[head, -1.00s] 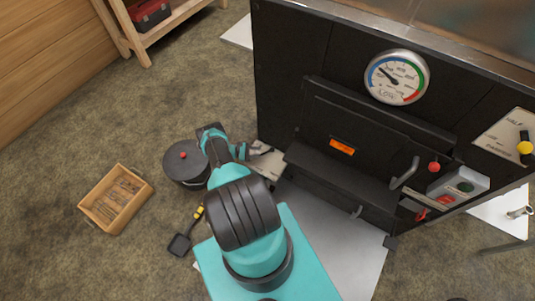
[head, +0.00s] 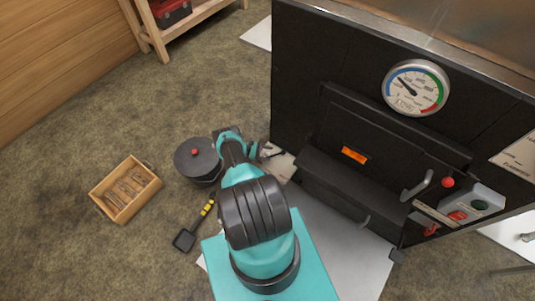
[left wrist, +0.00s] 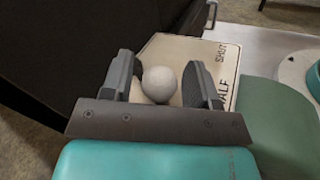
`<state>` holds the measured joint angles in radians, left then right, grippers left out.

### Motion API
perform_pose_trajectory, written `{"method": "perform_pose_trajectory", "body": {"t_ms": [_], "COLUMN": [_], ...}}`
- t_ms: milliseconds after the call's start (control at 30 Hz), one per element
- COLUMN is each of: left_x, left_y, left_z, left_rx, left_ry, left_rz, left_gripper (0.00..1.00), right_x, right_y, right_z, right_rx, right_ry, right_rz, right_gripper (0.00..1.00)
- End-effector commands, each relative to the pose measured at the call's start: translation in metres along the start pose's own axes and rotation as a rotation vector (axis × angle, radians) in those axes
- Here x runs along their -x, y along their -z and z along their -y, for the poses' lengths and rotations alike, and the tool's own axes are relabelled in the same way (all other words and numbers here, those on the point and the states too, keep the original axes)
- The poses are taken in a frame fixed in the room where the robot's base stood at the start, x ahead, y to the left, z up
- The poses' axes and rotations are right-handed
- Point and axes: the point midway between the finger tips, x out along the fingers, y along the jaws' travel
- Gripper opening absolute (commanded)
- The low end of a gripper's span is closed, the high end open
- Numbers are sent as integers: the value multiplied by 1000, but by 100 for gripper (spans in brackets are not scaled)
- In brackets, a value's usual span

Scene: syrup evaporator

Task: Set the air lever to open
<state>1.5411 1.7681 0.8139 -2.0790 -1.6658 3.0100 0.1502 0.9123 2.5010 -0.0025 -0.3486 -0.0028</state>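A pale plate (left wrist: 219,75) in the left wrist view carries the words SHUT and HALF, with a round white knob (left wrist: 159,83) in front of it. I take this to be the air lever; its shaft is hidden, and I cannot read its setting. My left gripper (left wrist: 160,72) is open, one finger on each side of the knob, with small gaps showing. In the head view my left gripper (head: 266,151) is low beside the black evaporator's left end, by the pale plate (head: 282,164); the knob is not clear there. My right gripper is not in view.
The black evaporator front (head: 320,110) stands close on the right, with a gauge (head: 415,88) and firebox door handle (head: 417,187). A dark lidded pot (head: 198,160), a wooden crate (head: 126,190) and a small shovel (head: 186,239) are on the floor to the left.

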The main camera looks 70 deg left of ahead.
Motion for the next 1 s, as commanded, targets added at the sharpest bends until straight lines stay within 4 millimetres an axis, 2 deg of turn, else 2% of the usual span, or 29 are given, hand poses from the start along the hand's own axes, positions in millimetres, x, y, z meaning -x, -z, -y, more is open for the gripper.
{"method": "perform_pose_trajectory", "body": {"t_ms": [467,867,1000], "left_x": [1,1,-3], "left_y": [-4,-33,-39], "left_z": [-2,-12,2], "left_rx": [0,0,4], "left_ry": [-1,0,-2], "left_rz": [-2,-1,0], "left_gripper": [59,59,59], "right_x": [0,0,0], "right_y": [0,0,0], "right_z": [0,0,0], "right_rx": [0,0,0], "right_ry": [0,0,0], "right_rz": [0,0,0], "right_gripper": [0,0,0]}}
